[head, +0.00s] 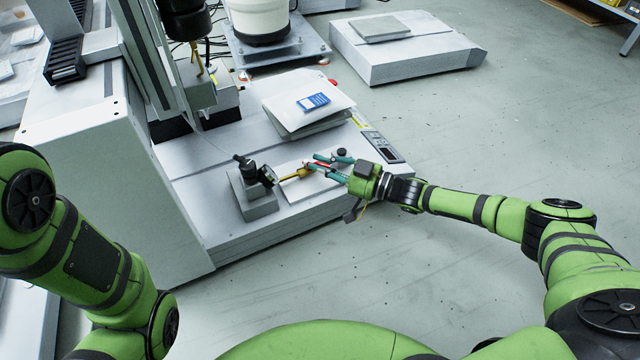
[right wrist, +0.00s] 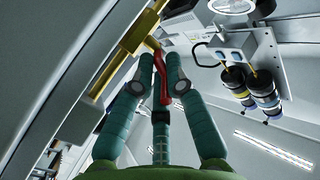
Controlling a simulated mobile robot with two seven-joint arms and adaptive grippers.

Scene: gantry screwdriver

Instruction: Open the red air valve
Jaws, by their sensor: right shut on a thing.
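The red valve handle (head: 321,166) shows between the teal fingers of my right gripper (head: 326,165), beside a brass-yellow pipe (head: 293,175) on the machine's bed. My right gripper is shut on the red handle. The fingers partly hide the handle in the head view. My left arm shows at the left edge, but its gripper is out of view.
A grey block with a black fitting (head: 255,190) stands left of the brass pipe. Behind it are a stack of white plates with a blue device (head: 313,101) and a small control panel (head: 382,147). The gantry column rises at left.

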